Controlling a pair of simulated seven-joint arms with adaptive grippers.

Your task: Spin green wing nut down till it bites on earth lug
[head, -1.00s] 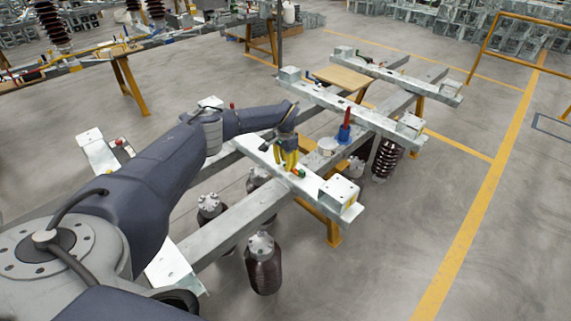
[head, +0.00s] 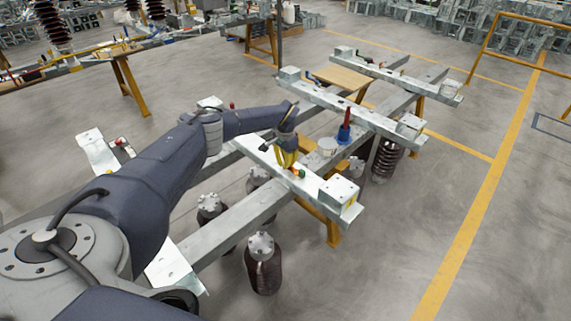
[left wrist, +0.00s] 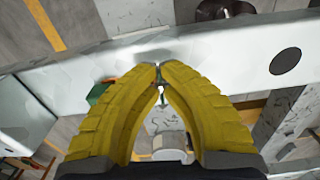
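My left gripper (head: 284,158) points down at the near galvanised crossbeam (head: 318,186). Its yellow fingers come together at the tips in the left wrist view (left wrist: 160,72). A small thin dark and greenish piece shows at and just below the tips there; I cannot tell whether it is held. A small green part (head: 301,173), possibly the wing nut, sits on the beam just right of the fingers, beside an orange-red part (head: 293,171). A green part (left wrist: 98,92) also shows left of the fingers in the left wrist view. I cannot make out the earth lug. My right gripper is not in view.
A white cup (head: 327,146) and a blue part with a red top (head: 344,132) stand behind the gripper. A box-shaped bracket (head: 340,192) rises at the beam's right end. Brown insulators (head: 263,268) hang below.

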